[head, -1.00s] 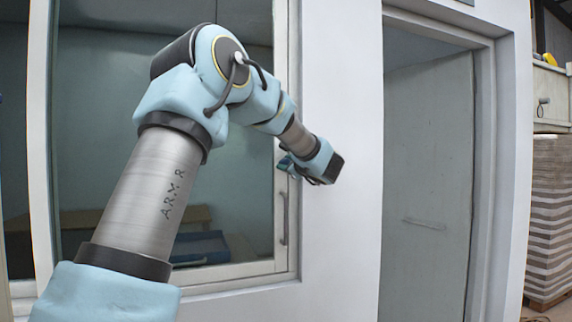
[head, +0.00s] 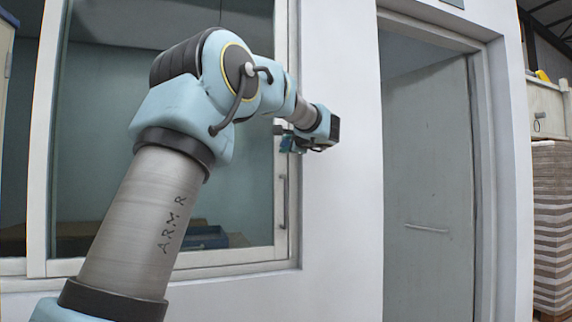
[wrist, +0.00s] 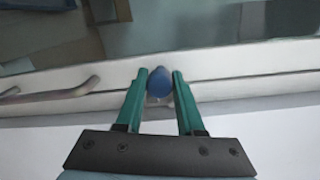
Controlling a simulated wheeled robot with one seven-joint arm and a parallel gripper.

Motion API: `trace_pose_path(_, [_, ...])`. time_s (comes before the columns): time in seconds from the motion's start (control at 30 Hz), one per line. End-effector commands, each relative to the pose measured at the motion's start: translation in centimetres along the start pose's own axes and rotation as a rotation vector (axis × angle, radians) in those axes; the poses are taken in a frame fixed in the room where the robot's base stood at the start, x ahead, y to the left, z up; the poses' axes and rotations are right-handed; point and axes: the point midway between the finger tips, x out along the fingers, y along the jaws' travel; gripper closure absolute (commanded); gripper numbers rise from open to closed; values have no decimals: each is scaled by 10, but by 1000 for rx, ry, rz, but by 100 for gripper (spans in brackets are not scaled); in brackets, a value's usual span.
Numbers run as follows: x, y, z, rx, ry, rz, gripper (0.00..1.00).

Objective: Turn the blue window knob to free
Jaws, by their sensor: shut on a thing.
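The blue window knob (wrist: 160,84) sits on the white window frame in the wrist view, between the tips of my gripper's teal fingers (wrist: 159,80). My gripper is shut on the knob. In the head view my gripper (head: 290,143) is at the right side of the window frame, and the knob is hidden there. The knob's turned position cannot be read. A grey bar handle (wrist: 50,98) is on the same frame, to the left in the wrist view and below my gripper in the head view (head: 283,202).
The window glass (head: 130,110) looks into a dim room with a blue tray (head: 205,238) inside. A white wall (head: 342,200) separates the window from a grey door (head: 430,190). A striped stack (head: 555,220) stands at the far right.

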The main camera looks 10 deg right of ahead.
Motion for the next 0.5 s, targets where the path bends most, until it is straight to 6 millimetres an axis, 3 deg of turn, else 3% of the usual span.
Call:
trace_pose_path(0.03, [0,10,-4,-48,4,3,100])
trace_pose_path(0.5, [0,7,-4,-492,24,23,100])
